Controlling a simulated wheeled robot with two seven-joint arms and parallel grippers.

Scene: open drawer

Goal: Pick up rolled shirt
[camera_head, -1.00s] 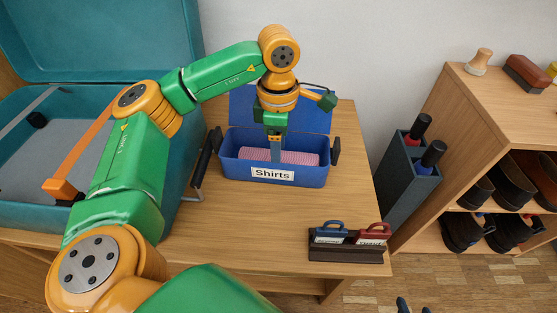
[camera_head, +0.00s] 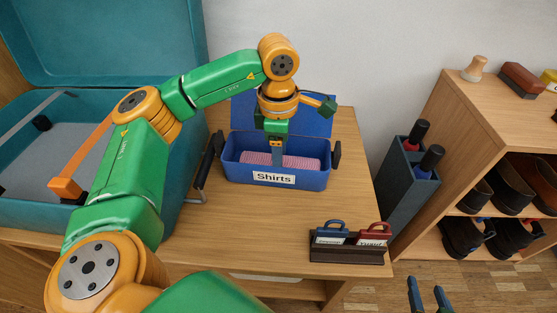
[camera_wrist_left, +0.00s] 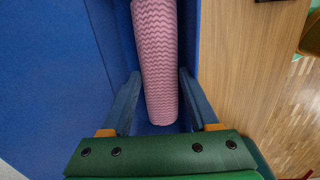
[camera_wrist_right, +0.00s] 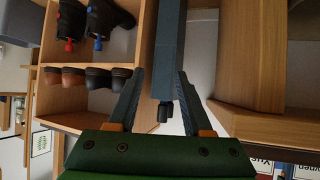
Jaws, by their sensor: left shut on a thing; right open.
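The rolled shirt (camera_head: 301,163) is a pink roll lying in the blue box labelled Shirts (camera_head: 316,180). In the left wrist view the roll (camera_wrist_left: 157,50) has a zigzag pattern and runs lengthwise between the fingers. My left gripper (camera_head: 277,160) reaches down into the box and is shut on the roll, near one end in the wrist view (camera_wrist_left: 160,95). The box's front wall hides the roll's lower part. My right gripper (camera_head: 429,293) is at the lower right of the head view. It is open and empty in the right wrist view (camera_wrist_right: 161,90).
The box stands on a wooden table (camera_head: 245,225) with its lid open behind. A teal open suitcase (camera_head: 150,50) is at left. A stand with blue and red handles (camera_head: 348,254) is on the table's front. A dark holder (camera_head: 400,190) and a shoe shelf (camera_head: 450,130) are at right.

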